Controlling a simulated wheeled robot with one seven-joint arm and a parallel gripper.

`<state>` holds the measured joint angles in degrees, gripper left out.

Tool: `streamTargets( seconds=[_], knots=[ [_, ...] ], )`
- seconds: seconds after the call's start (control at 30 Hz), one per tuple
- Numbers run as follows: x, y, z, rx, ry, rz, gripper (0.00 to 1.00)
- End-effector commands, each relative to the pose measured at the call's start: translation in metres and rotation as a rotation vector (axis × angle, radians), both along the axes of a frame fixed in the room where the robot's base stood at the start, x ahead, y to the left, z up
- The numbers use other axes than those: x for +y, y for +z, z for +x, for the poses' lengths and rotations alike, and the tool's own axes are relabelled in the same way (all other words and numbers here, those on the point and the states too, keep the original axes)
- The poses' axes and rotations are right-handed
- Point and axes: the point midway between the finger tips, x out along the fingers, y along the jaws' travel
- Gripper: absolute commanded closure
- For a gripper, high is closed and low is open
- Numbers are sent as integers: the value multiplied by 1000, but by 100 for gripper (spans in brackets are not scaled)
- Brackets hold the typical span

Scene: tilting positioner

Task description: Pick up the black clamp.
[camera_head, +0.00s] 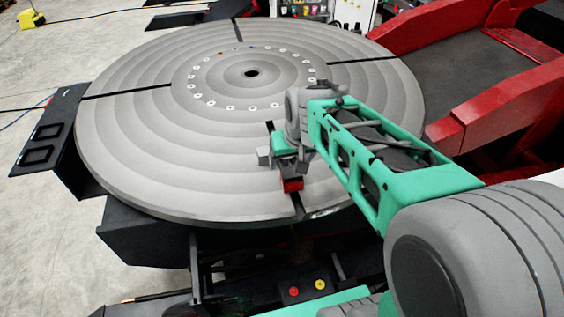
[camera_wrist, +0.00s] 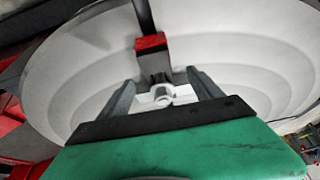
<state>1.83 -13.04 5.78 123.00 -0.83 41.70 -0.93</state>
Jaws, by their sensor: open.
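A small block with a red top (camera_wrist: 150,42) and a dark side sits at a black radial slot of the round grey table (camera_head: 130,180). It also shows in the head view as a red block (camera_head: 291,185) near the table's front edge. I cannot tell whether it is the black clamp or part of it. My gripper (camera_wrist: 160,78) is open, with its two grey fingers apart and pointing towards this block. A pale round part shows between the fingers. Contact cannot be told.
The table has black slots, a centre hole (camera_head: 251,73) and a ring of pale studs. A red frame (camera_head: 510,95) stands close on the right. A black bracket (camera_head: 48,145) is at the left. A red and a yellow button (camera_head: 320,284) are below the front edge. The table's left half is clear.

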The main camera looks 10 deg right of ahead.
Motion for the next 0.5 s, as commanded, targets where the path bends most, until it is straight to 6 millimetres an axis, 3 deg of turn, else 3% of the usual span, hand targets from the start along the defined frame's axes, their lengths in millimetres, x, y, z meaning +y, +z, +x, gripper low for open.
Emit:
streamTargets(
  seconds=[0.23, 0.5],
  knots=[
    [-4, -40, 13, 5, 1, 1, 25],
    [-3, -45, 16, 0, 3, 0, 25]
  ],
)
